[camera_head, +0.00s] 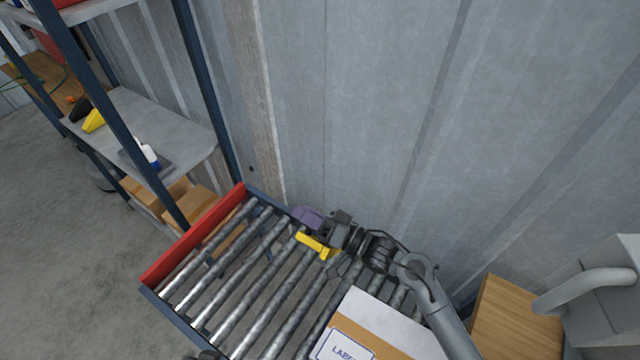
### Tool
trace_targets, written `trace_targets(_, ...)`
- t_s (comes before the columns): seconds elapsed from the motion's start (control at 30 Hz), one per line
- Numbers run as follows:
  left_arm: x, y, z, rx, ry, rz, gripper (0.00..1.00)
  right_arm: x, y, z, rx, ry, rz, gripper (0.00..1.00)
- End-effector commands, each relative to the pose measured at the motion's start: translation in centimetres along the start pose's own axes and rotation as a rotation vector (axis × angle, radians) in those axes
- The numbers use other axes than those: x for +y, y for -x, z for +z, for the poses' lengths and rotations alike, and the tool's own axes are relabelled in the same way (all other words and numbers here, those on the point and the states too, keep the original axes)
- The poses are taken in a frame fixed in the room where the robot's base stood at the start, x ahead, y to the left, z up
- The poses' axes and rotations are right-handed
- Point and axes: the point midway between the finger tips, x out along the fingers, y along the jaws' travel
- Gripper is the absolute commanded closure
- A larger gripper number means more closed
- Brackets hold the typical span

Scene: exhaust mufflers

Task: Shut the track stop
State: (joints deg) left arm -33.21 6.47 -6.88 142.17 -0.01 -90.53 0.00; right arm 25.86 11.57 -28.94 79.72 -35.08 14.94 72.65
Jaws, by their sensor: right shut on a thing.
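A short yellow bar (315,244), which looks like the track stop, lies over the rollers near the far side rail of the roller track (225,217). A purple piece (307,216) sits just beyond it at the rail; I cannot tell whether the two are one part. My right gripper (322,230) reaches in from the right and is shut at this spot, on what looks like the stop. My left gripper is not clearly in view.
A red end plate (193,234) closes the track's far left end. A labelled box (385,329) lies on the rollers at front right. A wooden box (515,318) is farther right. Shelving (160,120) stands at left; a metal wall (370,90) is behind. The left rollers are clear.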

Motion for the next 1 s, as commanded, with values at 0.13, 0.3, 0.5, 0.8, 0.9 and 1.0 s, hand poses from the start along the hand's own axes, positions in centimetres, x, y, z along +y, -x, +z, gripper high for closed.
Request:
trace_targets(0.13,-0.1,0.2,0.0,-0.002,-0.004,-0.004,0.57,-0.5,0.0,2.0,-0.009,0.058,-0.007,1.00)
trace_targets(0.3,-0.2,0.2,0.0,-0.003,-0.010,-0.008,0.57,-0.5,0.0,3.2,-0.013,0.095,-0.007,1.00)
trace_targets(0.5,-0.3,0.2,0.0,-0.004,-0.012,-0.009,0.57,-0.5,0.0,3.5,-0.014,0.105,-0.007,1.00)
trace_targets(0.8,-0.2,0.2,0.0,-0.003,-0.008,-0.006,0.57,-0.5,0.0,3.4,-0.015,0.103,-0.007,0.52)
trace_targets(0.9,-0.1,0.2,0.0,-0.003,-0.004,-0.004,0.57,-0.5,0.0,3.5,-0.015,0.103,-0.006,0.42)
trace_targets(1.0,0.0,0.2,0.0,-0.002,-0.001,0.000,0.57,-0.4,0.0,3.5,-0.015,0.103,-0.005,0.42)
